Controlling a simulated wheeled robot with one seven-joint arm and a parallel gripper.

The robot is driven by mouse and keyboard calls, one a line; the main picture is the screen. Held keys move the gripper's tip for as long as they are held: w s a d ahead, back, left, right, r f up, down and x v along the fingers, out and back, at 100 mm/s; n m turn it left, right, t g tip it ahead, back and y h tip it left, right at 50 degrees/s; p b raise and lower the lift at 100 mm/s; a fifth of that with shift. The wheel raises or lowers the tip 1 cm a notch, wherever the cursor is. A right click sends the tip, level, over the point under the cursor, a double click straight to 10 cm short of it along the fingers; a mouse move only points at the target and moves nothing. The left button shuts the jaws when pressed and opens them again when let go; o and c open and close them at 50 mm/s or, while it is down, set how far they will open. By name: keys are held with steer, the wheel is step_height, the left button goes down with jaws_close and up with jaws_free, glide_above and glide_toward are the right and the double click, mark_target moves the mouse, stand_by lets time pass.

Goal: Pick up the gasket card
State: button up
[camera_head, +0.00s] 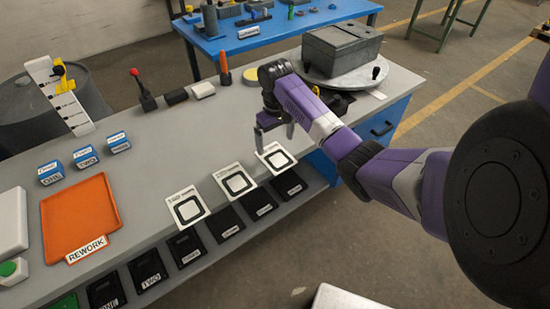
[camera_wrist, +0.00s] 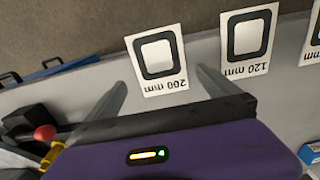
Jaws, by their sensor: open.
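Three white gasket cards, each with a black rounded-square ring, lie in a row along the bench's front edge: a left card (camera_head: 187,207), a middle card (camera_head: 235,181) and a right card (camera_head: 275,156). My gripper (camera_head: 274,142) is open and empty, pointing down above the right card. In the wrist view, a card that seems labelled 200 mm (camera_wrist: 157,58) lies just beyond and between the open fingers (camera_wrist: 160,80). A card labelled 120 mm (camera_wrist: 248,42) lies right of it, and a third card is cut off at the right edge.
An orange REWORK tray (camera_head: 82,215) and several small blue boxes (camera_head: 85,157) are on the left. Several black labelled pads (camera_head: 186,246) line a lower shelf in front. A grey box (camera_head: 341,47) stands on a turntable behind my gripper. The bench middle is clear.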

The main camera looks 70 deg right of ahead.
mark_target(276, 157)
step_height(276, 157, down, 6)
steer(key=shift+s+a+r+p, duration=0.1)
steer(key=shift+s+r+p, duration=0.05)
steer(key=shift+p, duration=0.35)
steer(key=c, duration=1.1)
steer(key=shift+r, duration=0.1)
